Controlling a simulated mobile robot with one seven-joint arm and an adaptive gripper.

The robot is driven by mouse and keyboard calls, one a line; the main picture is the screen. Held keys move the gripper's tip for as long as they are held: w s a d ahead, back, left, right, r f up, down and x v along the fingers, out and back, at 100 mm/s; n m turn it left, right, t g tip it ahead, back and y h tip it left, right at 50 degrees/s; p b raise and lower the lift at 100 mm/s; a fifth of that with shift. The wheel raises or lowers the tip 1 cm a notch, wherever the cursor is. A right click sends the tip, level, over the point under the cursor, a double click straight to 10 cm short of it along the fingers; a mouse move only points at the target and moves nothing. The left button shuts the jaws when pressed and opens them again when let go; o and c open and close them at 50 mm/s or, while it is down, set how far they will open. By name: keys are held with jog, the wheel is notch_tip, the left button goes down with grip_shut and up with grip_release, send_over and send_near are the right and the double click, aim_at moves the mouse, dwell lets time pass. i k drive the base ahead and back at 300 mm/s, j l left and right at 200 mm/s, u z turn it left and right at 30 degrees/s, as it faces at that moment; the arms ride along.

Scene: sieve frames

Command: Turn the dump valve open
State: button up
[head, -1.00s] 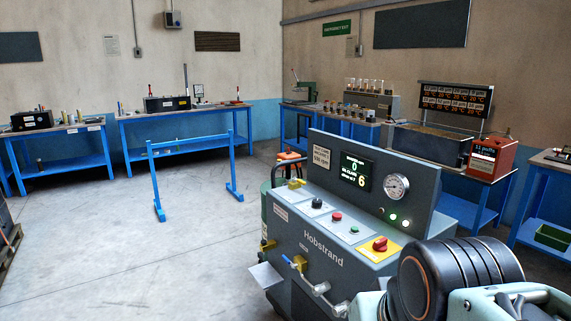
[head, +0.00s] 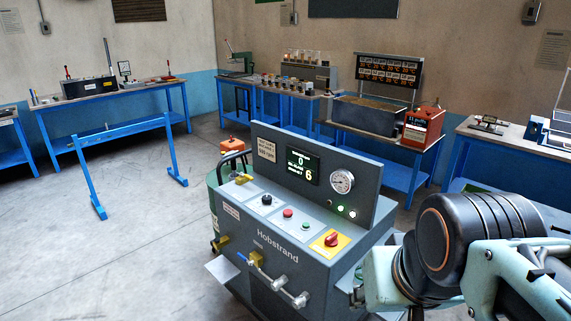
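The grey Hobstrand machine (head: 275,245) stands in the lower middle of the head view. On its front is a brass valve (head: 255,259) with a small blue handle (head: 242,257). Another brass valve (head: 220,244) sits at its left corner. A yellow fitting (head: 243,179) is on the top left. No label I can read tells which is the dump valve, and whether it is open cannot be told. My arm (head: 470,240) fills the lower right, right of the machine and apart from the valves. I cannot make out my gripper in the view.
The panel has a red knob on a yellow plate (head: 331,240), buttons, a display (head: 303,165) and a gauge (head: 342,181). A blue frame (head: 120,140) stands behind left. Blue benches line the walls. The left floor (head: 130,255) is clear.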

aim_at(241, 175)
jog(key=i+j+z, duration=0.5)
jog(key=j, duration=0.15)
jog(key=i+j, duration=0.2)
jog(key=j, duration=0.15)
jog(key=i+j+z, duration=0.1)
jog(key=j, duration=0.3)
jog(key=i+j, duration=0.3)
jog(key=i+j+z, duration=0.1)
jog(key=j, duration=0.35)
jog(key=i, duration=0.1)
